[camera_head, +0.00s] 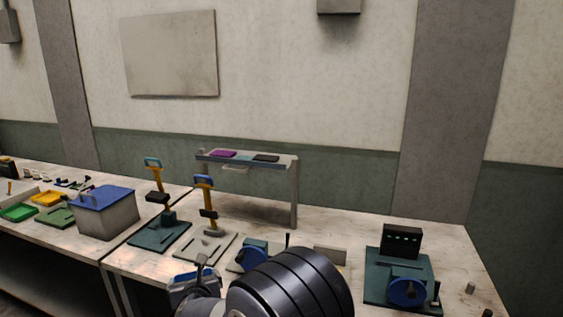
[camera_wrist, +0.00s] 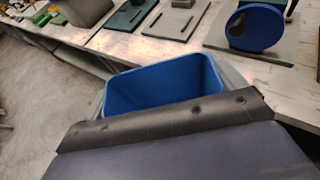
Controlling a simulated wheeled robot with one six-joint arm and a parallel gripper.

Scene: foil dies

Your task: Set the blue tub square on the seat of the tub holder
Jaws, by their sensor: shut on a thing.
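The blue tub (camera_wrist: 160,88) is open-topped, and its blue inside faces my wrist camera. My gripper (camera_wrist: 166,80) is shut on it, with a grey finger along each side. In the head view the tub (camera_head: 186,286) shows partly at the bottom, by the bench's front edge, with my gripper (camera_head: 203,270) at it and my dark wrist covering its right side. The tub looks tilted in the wrist view. Its underside is hidden. I cannot tell which fixture is the tub holder; no seat is clearly visible.
Behind the tub are a grey plate (camera_head: 190,249), a station with a blue wheel (camera_head: 253,250) and a stand with a yellow-handled tool (camera_head: 206,190). A green station with a dark panel (camera_head: 402,240) stands right. A blue-lidded box (camera_head: 106,215) stands left. A raised shelf (camera_head: 283,160) spans the back.

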